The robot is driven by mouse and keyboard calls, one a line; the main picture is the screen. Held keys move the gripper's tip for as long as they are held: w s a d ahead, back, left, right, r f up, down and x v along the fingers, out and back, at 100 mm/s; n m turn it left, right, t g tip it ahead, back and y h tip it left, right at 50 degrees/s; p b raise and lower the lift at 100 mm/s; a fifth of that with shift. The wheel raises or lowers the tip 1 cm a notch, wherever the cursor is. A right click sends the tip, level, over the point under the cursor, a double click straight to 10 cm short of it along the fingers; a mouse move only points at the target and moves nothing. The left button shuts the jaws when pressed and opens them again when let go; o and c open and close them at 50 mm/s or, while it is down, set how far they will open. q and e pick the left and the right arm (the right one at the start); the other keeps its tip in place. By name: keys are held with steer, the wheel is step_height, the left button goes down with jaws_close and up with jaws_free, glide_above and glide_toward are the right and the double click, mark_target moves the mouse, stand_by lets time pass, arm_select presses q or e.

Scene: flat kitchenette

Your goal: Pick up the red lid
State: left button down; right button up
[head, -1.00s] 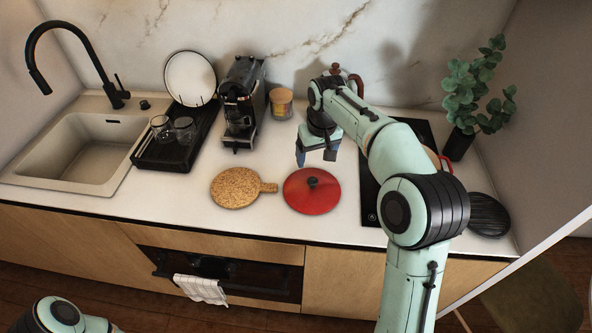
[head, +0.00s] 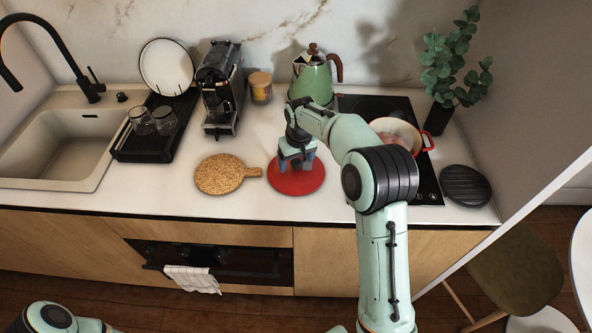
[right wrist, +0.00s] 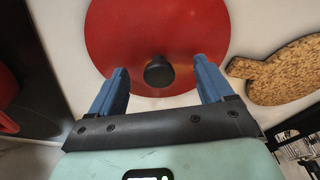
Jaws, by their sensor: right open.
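The red lid (head: 297,181) is a round disc lying flat on the white counter. In the right wrist view the lid (right wrist: 160,32) shows with its dark round knob (right wrist: 159,72) near its middle. My right gripper (head: 297,163) is above the lid, pointing down. In the right wrist view its two blue fingers (right wrist: 164,75) are apart, open and empty, with the knob between them in the picture; the height gap cannot be told. In the head view the gripper hides the knob. My left arm shows at the lower left; its gripper is out of frame.
A cork board (head: 222,174) lies close left of the lid. The stove (head: 427,180) with a red-handled pot (head: 397,133) is to the right. A green kettle (head: 313,80) stands behind. The counter's front edge (head: 250,219) is near.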

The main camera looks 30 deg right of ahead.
steer(key=shift+f, duration=0.45)
jaws_close()
